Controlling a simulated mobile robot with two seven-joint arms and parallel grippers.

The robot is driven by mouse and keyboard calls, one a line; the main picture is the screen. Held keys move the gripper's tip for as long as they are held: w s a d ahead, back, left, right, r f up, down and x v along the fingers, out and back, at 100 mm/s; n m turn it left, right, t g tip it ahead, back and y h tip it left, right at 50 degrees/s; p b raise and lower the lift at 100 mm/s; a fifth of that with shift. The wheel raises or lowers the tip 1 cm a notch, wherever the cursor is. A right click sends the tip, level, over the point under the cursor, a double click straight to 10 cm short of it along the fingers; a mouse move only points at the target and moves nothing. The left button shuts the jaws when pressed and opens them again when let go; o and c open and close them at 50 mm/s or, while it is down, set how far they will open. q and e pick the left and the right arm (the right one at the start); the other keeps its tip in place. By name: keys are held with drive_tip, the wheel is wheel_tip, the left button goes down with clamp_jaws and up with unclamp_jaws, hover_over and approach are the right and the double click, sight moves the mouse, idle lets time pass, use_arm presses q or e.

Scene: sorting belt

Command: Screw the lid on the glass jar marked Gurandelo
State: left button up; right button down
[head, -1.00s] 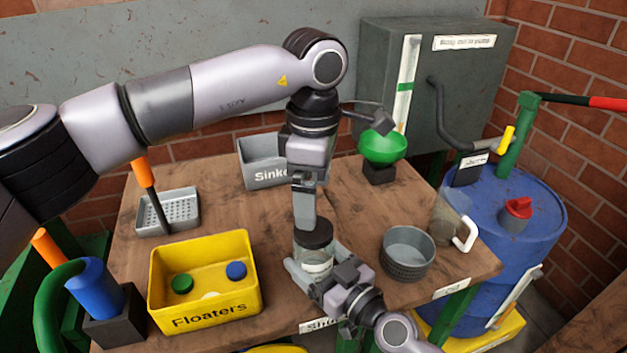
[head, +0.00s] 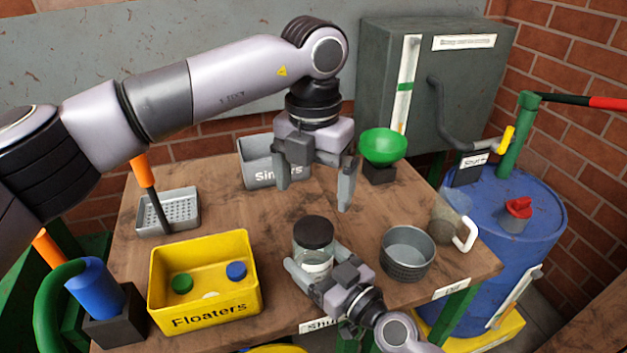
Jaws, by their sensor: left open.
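The glass jar (head: 314,262) stands on the wooden table with a label too small to read. The dark lid (head: 313,232) sits on top of its mouth; I cannot tell how tightly it is screwed on. My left gripper (head: 315,187) is open and empty above and behind the jar, its fingers pointing down, apart from the lid. My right gripper (head: 318,278) comes in from the front right with its fingers on both sides of the jar's lower body, holding it.
A grey Sinkers bin (head: 262,175) is behind. A grey mesh basket (head: 407,255) and a clear jug (head: 447,222) stand to the right. A green bowl (head: 383,147) stands at the back.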

sight(313, 228)
use_arm(q)
drive_tip(key=shift+f, duration=0.1)
idle(0.3)
drive_tip(key=shift+f, duration=3.95)
drive_tip(key=c, duration=1.2)
drive_tip(key=m, duration=0.4)
drive_tip(key=shift+m, duration=0.3)
drive_tip(key=m, duration=0.4)
drive_tip(key=o, duration=1.2)
drive_tip(key=shift+c, duration=0.2)
